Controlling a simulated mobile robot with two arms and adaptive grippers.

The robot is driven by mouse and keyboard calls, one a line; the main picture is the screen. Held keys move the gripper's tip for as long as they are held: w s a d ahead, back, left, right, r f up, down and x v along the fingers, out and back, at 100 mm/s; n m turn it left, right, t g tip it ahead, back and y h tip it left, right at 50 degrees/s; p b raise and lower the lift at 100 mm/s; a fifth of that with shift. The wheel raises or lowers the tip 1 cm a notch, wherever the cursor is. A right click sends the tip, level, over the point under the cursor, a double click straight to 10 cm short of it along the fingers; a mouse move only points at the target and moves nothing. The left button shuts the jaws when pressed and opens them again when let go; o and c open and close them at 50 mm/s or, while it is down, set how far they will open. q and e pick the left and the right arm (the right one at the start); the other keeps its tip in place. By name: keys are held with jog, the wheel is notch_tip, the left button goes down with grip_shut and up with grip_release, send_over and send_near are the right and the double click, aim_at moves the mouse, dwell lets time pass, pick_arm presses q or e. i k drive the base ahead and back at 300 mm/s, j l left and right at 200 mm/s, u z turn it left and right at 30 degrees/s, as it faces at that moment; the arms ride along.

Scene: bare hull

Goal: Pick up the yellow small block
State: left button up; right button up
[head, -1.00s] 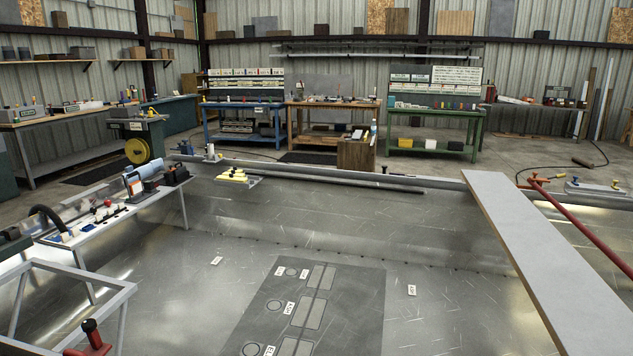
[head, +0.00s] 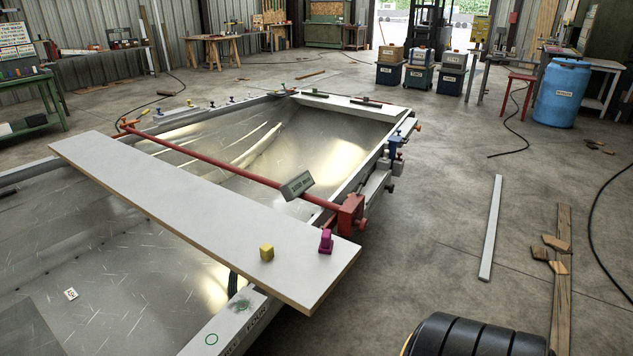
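The yellow small block (head: 266,252) sits on the near right part of a long pale plank (head: 190,205) in the head view. The plank lies across the open metal hull (head: 110,235). A magenta object (head: 326,241) stands on the plank to the right of the block, apart from it. Neither of my grippers shows in the head view.
A red clamp bar (head: 220,171) runs behind the plank, ending in a red clamp (head: 350,214) by the hull edge. A black ribbed object (head: 470,335) is at the bottom right. Open concrete floor lies right of the hull, with a metal strip (head: 491,228) and wood pieces (head: 562,265).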

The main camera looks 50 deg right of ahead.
aim_at(266, 251)
jog(key=z, duration=1.35)
jog(key=i+l+u, duration=0.1)
jog(key=l, duration=0.25)
jog(key=i, duration=0.05)
